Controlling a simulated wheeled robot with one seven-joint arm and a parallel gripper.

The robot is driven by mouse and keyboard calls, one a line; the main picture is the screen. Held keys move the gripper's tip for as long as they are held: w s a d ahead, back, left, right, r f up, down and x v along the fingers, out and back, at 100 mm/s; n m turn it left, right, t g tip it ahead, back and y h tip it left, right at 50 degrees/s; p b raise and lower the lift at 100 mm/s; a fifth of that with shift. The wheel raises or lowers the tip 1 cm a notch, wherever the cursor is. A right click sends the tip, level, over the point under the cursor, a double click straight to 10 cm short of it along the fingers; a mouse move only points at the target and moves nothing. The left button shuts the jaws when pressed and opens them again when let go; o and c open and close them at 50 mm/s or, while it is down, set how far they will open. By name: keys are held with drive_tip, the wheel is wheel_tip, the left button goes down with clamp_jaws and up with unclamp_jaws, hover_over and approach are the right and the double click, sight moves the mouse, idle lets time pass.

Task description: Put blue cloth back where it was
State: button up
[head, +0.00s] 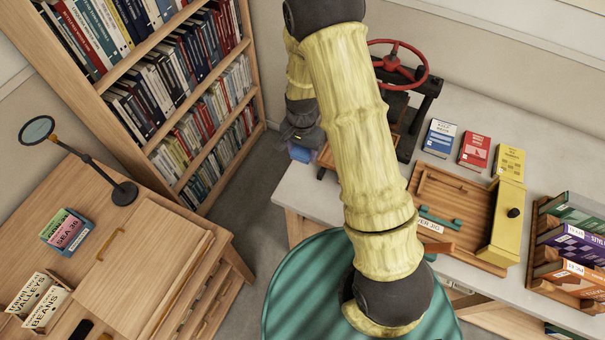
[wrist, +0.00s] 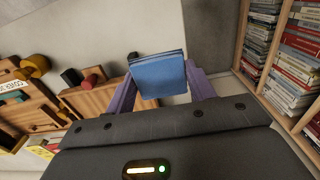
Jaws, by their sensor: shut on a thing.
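The blue cloth (wrist: 158,76) is a folded pad between the two purple fingers of my gripper (wrist: 160,88) in the wrist view. My gripper is shut on it. In the head view, my arm runs down over the grey-white table, and a small part of the blue cloth (head: 301,153) shows beneath the gripper (head: 300,137). It is at the table's left end, by the edge, and looks held above the floor gap. The fingers are mostly hidden by my wrist there.
A press with a red wheel (head: 399,64) stands behind my arm. Books, a wooden board (head: 455,187) with a yellow bar (head: 507,217) and a book rack (head: 541,225) occupy the table. A bookcase (head: 203,67) and a wooden desk (head: 150,235) with a magnifier lamp (head: 124,193) stand left.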

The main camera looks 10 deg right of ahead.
drive_tip(key=p, duration=0.1)
hover_over(302, 174)
drive_tip(key=shift+f, duration=2.95)
drive_tip(key=shift+f, duration=0.1)
drive_tip(key=shift+f+p, duration=0.65)
drive_tip(key=shift+f, duration=1.35)
drive_tip(key=shift+f, duration=0.15)
drive_tip(key=o, duration=0.8)
